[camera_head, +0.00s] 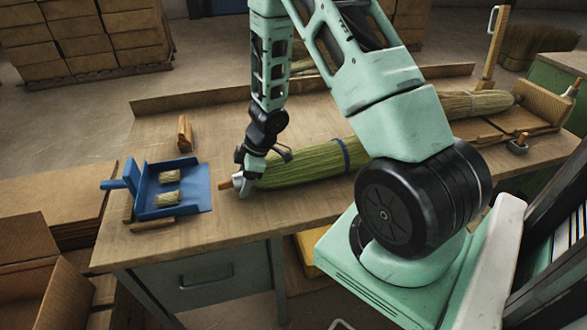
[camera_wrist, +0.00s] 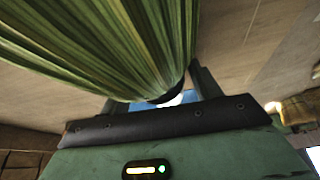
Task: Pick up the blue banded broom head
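The blue banded broom head (camera_head: 312,167) lies on the workbench, a long bundle of green bristles with a blue band (camera_head: 347,155) partway along. Its narrow end and a short wooden stub (camera_head: 225,185) point left. My gripper (camera_head: 243,187) reaches down at that narrow end. In the wrist view, the green bristles (camera_wrist: 110,40) fill the upper left and taper to a dark neck. My gripper's fingers (camera_wrist: 158,92) stand apart on either side of the neck, with a gap visible at the left. The fingertips are partly hidden behind the bristles.
A blue dustpan-like tray (camera_head: 190,207) with small straw pieces lies left of my gripper. A small wooden block (camera_head: 185,134) stands behind it. Another straw bundle (camera_head: 475,103) and a wooden fixture (camera_head: 540,101) are at the right.

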